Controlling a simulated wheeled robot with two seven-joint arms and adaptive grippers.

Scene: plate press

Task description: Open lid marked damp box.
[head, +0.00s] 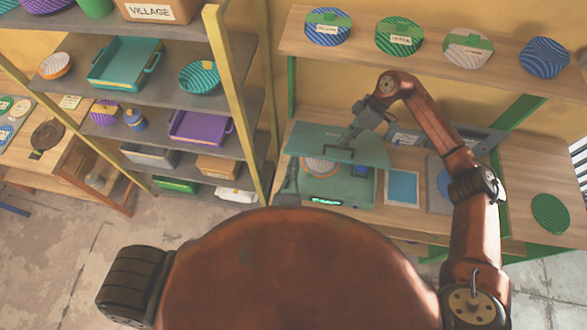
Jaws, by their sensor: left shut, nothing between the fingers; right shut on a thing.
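The teal box (350,188) stands on the workbench, with a lit green display (325,201) on its front. Its teal lid (310,138) is raised at the front, with a dark bar handle (339,155) on its front edge. A striped round thing (320,166) shows inside under the lid. No "damp box" marking is readable. My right gripper (346,146) reaches over the lid from above and is shut on the handle. My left gripper (291,185) is shut and empty, beside the box's left side; my body hides its arm.
A blue panel (402,188) lies right of the box, and a grey device (465,138) is behind it. A green striped disc (550,213) lies at the bench's right. Several striped plates stand on the upper shelf (300,47). A yellow-posted rack (233,95) is close on the left.

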